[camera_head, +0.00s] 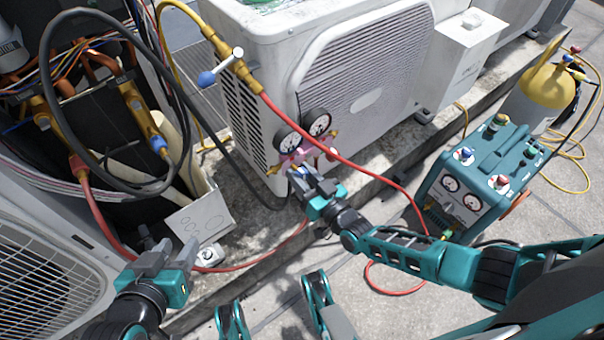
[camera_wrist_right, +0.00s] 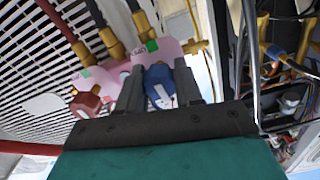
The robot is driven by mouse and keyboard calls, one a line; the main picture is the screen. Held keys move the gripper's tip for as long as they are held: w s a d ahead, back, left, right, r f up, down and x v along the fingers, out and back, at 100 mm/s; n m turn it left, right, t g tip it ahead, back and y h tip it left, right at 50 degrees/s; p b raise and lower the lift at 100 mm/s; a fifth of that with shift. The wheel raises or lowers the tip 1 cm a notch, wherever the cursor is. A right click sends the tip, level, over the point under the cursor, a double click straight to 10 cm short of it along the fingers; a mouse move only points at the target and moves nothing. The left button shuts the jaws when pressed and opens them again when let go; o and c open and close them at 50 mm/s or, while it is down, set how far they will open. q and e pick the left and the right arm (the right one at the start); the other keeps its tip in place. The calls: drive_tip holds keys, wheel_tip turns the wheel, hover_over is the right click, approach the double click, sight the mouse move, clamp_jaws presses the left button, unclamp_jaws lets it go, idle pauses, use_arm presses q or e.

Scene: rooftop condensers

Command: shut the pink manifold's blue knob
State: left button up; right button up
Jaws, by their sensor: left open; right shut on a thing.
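The pink manifold (camera_head: 296,158) with two round gauges hangs at the near corner of the white condenser unit. In the right wrist view the pink manifold (camera_wrist_right: 108,75) shows a red knob (camera_wrist_right: 86,104) on the left and the blue knob (camera_wrist_right: 158,85) in the middle. My right gripper (camera_wrist_right: 160,92) is shut on the blue knob, with one finger on each side of it. In the head view my right gripper (camera_head: 306,182) reaches the manifold from below and hides most of the knob. My left gripper (camera_head: 170,256) is open and empty at the lower left, apart from the manifold.
The white condenser (camera_head: 350,75) stands behind the manifold. Red, black and yellow hoses cross the space around it. A teal machine with gauges (camera_head: 480,175) and a yellow cylinder (camera_head: 545,95) stand at right. A loose white panel (camera_head: 200,216) lies near my left gripper.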

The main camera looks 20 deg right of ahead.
drive_tip(key=shift+c, duration=1.3)
use_arm(q)
drive_tip(key=shift+w+r, duration=0.15)
drive_tip(key=shift+w, duration=0.1)
use_arm(e)
drive_tip(key=shift+m, duration=0.4)
drive_tip(key=o, duration=1)
drive_tip(key=shift+o, duration=0.2)
